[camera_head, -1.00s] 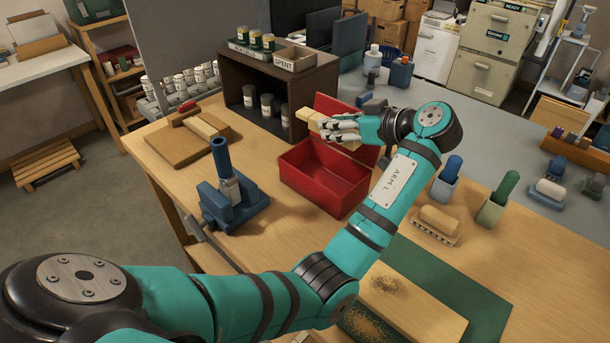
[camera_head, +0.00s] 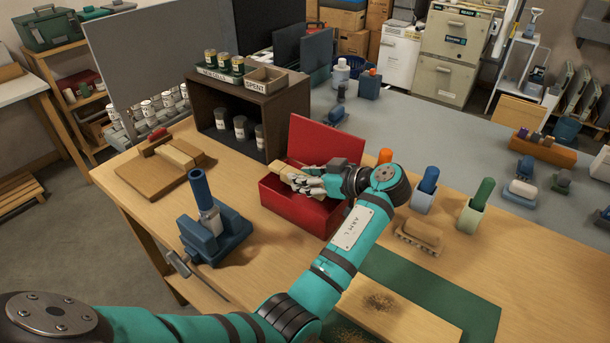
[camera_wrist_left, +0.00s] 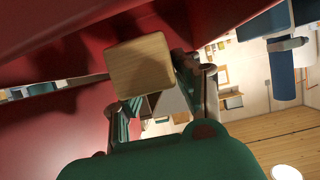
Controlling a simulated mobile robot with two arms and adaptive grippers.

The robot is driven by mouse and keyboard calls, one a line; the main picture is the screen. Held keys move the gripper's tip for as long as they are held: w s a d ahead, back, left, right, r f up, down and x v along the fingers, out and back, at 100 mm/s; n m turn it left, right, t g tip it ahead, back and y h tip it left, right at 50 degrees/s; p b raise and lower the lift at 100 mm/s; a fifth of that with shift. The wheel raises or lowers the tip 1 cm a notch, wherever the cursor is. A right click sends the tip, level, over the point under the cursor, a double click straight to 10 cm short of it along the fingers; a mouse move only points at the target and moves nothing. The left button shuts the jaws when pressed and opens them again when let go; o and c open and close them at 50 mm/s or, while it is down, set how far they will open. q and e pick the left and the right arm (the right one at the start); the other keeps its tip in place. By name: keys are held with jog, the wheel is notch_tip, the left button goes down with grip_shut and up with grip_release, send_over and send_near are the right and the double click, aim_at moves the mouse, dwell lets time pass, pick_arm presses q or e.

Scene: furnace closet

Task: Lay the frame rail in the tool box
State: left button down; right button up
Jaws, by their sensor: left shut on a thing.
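The frame rail (camera_head: 290,168), a pale wooden bar, is held by my left gripper (camera_head: 302,180) at the mouth of the red tool box (camera_head: 295,208). The gripper is shut on it, with the fingers partly hiding it. The box stands on the wooden bench with its lid (camera_head: 325,137) raised at the back. In the left wrist view the rail's end (camera_wrist_left: 140,66) shows close up with red box surfaces (camera_wrist_left: 50,140) around it. I cannot tell whether the rail touches the box floor. My right gripper is not in view.
A blue vise-like fixture (camera_head: 210,230) stands left of the box, and a dark shelf unit (camera_head: 255,115) stands behind it. A wooden board (camera_head: 160,170) lies at the left.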

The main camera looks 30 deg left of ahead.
pick_arm(q)
jog(key=shift+f+b, duration=0.5)
jog(key=shift+b, duration=0.05)
jog(key=c, duration=0.9)
grip_release()
jog(key=shift+r, duration=0.1)
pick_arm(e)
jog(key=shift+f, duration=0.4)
